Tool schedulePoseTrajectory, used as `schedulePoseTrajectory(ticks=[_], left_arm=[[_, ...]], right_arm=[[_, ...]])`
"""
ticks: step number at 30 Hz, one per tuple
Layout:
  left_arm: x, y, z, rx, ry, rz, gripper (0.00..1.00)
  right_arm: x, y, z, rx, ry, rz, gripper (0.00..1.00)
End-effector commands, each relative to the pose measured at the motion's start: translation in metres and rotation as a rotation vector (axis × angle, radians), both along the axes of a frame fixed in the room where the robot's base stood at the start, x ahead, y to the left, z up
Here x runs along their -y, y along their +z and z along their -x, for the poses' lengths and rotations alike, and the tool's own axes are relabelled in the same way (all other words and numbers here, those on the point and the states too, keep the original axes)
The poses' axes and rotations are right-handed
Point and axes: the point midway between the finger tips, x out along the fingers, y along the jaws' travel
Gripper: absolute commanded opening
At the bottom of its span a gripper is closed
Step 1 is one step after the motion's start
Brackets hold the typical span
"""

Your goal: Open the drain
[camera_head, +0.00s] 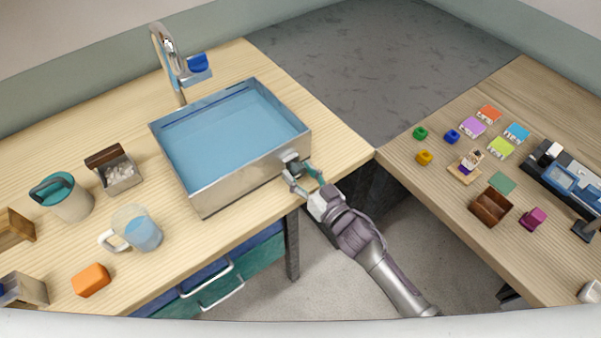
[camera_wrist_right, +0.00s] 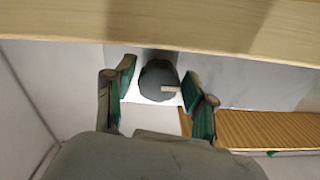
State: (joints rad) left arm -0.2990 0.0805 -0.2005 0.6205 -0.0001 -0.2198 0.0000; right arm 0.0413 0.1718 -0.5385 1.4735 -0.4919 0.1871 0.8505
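The metal sink basin (camera_head: 240,178) stands on the wooden counter and holds blue water (camera_head: 232,130). A grey drain knob (camera_head: 290,157) sticks out of its front wall near the right corner. My right gripper (camera_head: 298,171) is at this knob, its two fingers spread. In the right wrist view a dark round knob (camera_wrist_right: 158,80) with a small pale mark sits between the open fingers of the right gripper (camera_wrist_right: 160,88), with gaps visible on both sides. I cannot tell whether either finger touches it. My left gripper is not in view.
A faucet (camera_head: 172,62) stands behind the sink. A glass pitcher (camera_head: 136,230), a teal-topped container (camera_head: 64,196), a box of white pieces (camera_head: 117,172) and an orange block (camera_head: 91,280) are left. Small coloured items and a blue-black device (camera_head: 568,180) occupy the right table.

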Motion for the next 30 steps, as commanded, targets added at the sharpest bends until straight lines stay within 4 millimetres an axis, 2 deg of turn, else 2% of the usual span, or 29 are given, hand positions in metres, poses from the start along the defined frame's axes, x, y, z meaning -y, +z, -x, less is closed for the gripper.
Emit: schedulePoseTrajectory(ticks=[1,6,8,19,30], left_arm=[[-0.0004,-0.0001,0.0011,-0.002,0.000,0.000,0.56],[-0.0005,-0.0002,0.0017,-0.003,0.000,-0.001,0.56],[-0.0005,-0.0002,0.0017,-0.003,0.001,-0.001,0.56],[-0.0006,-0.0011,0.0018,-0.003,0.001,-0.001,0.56],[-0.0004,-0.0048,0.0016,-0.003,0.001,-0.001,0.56]], right_arm=[[0.0002,0.0000,0.0001,0.000,0.000,0.000,0.42],[0.0002,-0.0001,0.0002,0.000,0.000,0.000,0.13],[0.0002,-0.0001,0.0002,0.000,0.000,0.000,0.06],[0.0006,-0.0005,0.0000,0.042,0.000,0.060,0.06],[0.0015,-0.0010,-0.0005,0.215,0.000,0.297,0.06]])
